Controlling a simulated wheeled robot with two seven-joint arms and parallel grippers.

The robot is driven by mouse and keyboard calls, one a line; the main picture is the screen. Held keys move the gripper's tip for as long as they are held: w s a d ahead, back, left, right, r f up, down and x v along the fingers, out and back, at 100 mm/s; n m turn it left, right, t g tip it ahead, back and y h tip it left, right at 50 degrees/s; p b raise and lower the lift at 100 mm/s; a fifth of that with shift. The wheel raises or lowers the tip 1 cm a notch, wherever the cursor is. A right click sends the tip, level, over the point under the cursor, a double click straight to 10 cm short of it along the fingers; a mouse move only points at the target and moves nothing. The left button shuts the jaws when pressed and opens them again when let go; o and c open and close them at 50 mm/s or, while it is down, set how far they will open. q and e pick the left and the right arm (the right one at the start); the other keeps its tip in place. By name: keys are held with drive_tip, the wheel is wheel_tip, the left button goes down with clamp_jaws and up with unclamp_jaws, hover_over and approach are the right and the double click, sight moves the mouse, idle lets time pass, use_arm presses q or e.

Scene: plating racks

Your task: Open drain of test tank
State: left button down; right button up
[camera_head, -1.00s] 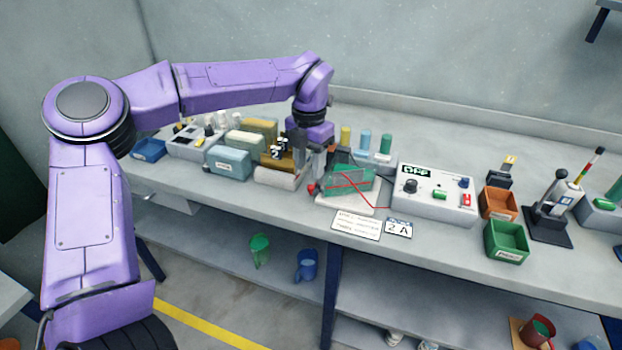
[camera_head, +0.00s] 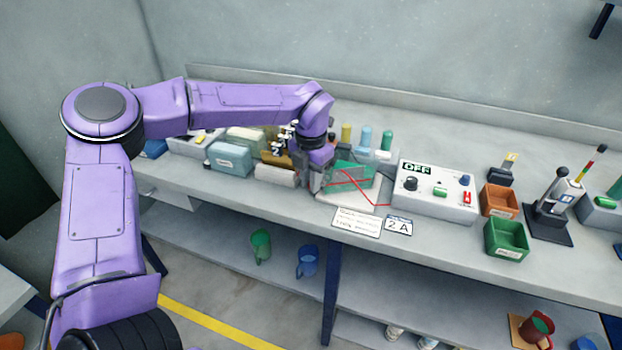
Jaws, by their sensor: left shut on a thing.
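The test tank (camera_head: 358,174) is a small clear box with green contents and red leads, on a white base on the bench. A red drain knob showed at its left end earlier; my gripper now covers that spot. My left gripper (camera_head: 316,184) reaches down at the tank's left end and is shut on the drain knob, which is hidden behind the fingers. How far the knob is turned cannot be seen. My right gripper is not in view.
A grey control box (camera_head: 434,191) marked OFF stands right of the tank. Labels (camera_head: 357,221) lie in front. Coloured blocks (camera_head: 229,158) crowd the left; blue and green cylinders (camera_head: 365,138) stand behind. An orange bin (camera_head: 499,201) and green bin (camera_head: 506,240) are at right.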

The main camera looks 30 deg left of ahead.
use_arm(q)
drive_tip(key=shift+a+r+m+p, duration=0.3)
drive_tip(key=shift+m+p, duration=0.5)
drive_tip(key=shift+p, duration=0.3)
drive_tip(key=m+p, duration=0.2)
drive_tip(key=a+m+p, duration=0.1)
drive_tip(key=m+p, duration=0.1)
drive_tip(key=shift+a+p, duration=0.2)
drive_tip(key=shift+p, duration=0.2)
drive_tip(key=m, duration=0.1)
drive_tip(key=m+p, duration=0.1)
drive_tip(key=a+m+p, duration=0.1)
drive_tip(key=shift+w, duration=0.25)
drive_tip(key=m, duration=0.1)
drive_tip(key=m+p, duration=0.2)
drive_tip(key=shift+w+a+f, duration=0.1)
drive_tip(key=shift+w+a, duration=0.25)
drive_tip(key=shift+a, duration=0.05)
drive_tip(key=shift+w+a+f+m+p, duration=0.15)
drive_tip(key=shift+m+p, duration=0.15)
drive_tip(key=shift+m, duration=0.35)
drive_tip(key=shift+w+a+r+m+p, duration=0.1)
drive_tip(key=shift+w+m+p, duration=0.15)
drive_tip(key=shift+m, duration=0.35)
drive_tip(key=shift+w+a+f+m+p, duration=0.1)
drive_tip(key=shift+m+p, duration=0.2)
drive_tip(key=shift+m, duration=0.35)
drive_tip(key=c, duration=1.1)
unclamp_jaws()
drive_tip(key=shift+o, duration=0.2)
